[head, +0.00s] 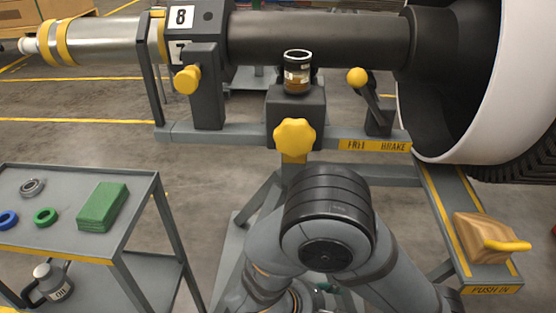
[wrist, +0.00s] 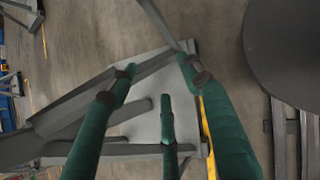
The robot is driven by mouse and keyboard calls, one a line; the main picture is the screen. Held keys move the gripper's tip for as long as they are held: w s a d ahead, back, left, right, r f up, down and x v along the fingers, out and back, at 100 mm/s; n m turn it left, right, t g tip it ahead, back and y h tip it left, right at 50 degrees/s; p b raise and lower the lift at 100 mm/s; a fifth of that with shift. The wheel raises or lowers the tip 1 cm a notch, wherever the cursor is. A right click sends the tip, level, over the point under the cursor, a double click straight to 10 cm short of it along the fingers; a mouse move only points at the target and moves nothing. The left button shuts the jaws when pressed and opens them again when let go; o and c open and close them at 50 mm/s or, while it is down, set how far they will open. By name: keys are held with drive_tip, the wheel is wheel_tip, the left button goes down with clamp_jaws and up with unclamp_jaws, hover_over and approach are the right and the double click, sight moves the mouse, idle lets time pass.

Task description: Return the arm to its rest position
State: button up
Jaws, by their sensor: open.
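My gripper (wrist: 158,68) shows in the wrist view, with long green fingers spread apart and nothing between them. Beyond the fingers are a grey stand frame and the concrete floor. In the head view my arm (head: 330,220) is folded in front of the rotor stand (head: 200,132), its large dark joint in the lower middle. My gripper is not clearly visible there, hidden behind or below the arm links.
The stand carries a shaft (head: 320,40), yellow knobs, a small jar (head: 298,72) and a brake lever (head: 370,95). A large white-rimmed rotor housing (head: 490,110) fills the right. A wooden chock (head: 485,238) sits lower right. A grey cart (head: 60,237) stands left.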

drive_tip(key=s+f+m+g+y+b, duration=0.1)
drive_tip(key=s+f+m+y+b, duration=0.1)
drive_tip(key=f+b, duration=0.5)
drive_tip(key=s+f+m+g+y+b, duration=0.2)
drive_tip(key=s+f+b, duration=0.3)
drive_tip(key=f+b, duration=0.3)
drive_tip(key=shift+a+f+m, duration=0.15)
drive_tip(key=shift+f+m, duration=0.45)
drive_tip(key=shift+m, duration=0.1)
